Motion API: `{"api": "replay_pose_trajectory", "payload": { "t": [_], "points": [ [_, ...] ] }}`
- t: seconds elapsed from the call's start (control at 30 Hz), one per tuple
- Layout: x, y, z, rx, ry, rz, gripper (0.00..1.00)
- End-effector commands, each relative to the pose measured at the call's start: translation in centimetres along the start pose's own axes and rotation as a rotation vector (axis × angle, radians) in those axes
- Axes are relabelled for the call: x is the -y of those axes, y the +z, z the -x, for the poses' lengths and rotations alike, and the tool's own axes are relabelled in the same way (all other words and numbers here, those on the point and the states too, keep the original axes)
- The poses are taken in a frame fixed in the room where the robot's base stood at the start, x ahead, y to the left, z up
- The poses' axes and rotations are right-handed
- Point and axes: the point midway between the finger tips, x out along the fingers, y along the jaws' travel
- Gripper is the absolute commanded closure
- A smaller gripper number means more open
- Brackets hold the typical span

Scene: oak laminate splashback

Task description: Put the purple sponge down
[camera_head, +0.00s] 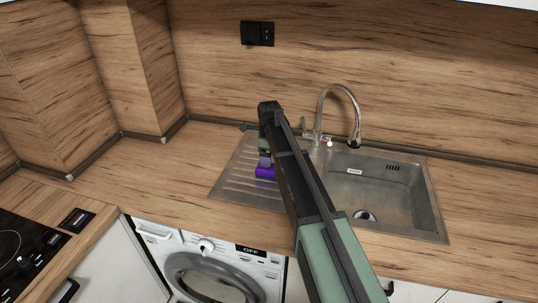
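The purple sponge (265,173) shows as a small patch beside my arm, over the ridged drainboard (232,176) of the sink. My gripper (264,161) is directly above the sponge, at the end of my dark and green arm. The fingertips are small and partly hidden, so I cannot tell whether they are shut on the sponge. I also cannot tell whether the sponge touches the drainboard. My arm hides the right part of the drainboard.
The metal sink basin (385,185) lies to the right, with a tall curved faucet (340,90) behind it. A washing machine (210,262) is under the counter and a black cooktop (25,250) is at left. The wooden counter (150,178) left of the drainboard is clear.

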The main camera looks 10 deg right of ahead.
Motion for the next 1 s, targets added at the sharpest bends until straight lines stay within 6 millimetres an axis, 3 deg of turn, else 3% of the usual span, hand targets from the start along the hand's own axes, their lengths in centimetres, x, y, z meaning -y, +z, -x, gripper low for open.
{"api": "replay_pose_trajectory", "payload": {
  "t": [0.03, 0.13, 0.37, 0.47, 0.57, 0.7, 0.8, 0.9, 1.0],
  "points": [
    [0.0, 0.0, 2.9, 0.0, 0.0, 0.0, 0.14],
    [0.0, 0.0, 4.9, 0.0, 0.0, 0.0, 0.14],
    [-0.1, 0.0, 5.5, 0.0, 0.0, 0.003, 0.14],
    [-1.8, -0.8, 5.3, 0.0, 0.0, 0.095, 0.14],
    [-6.8, -2.9, 5.3, -0.001, 0.001, 0.394, 0.14],
    [-16.8, -7.3, 5.3, -0.001, 0.001, 1.067, 0.14],
    [-22.9, -10.2, 5.4, -0.002, 0.002, 1.531, 0.14],
    [-26.8, -12.0, 5.4, -0.002, 0.003, 1.866, 0.14],
    [-28.4, -12.8, 5.4, -0.002, 0.003, 2.036, 0.14]
  ]
}}
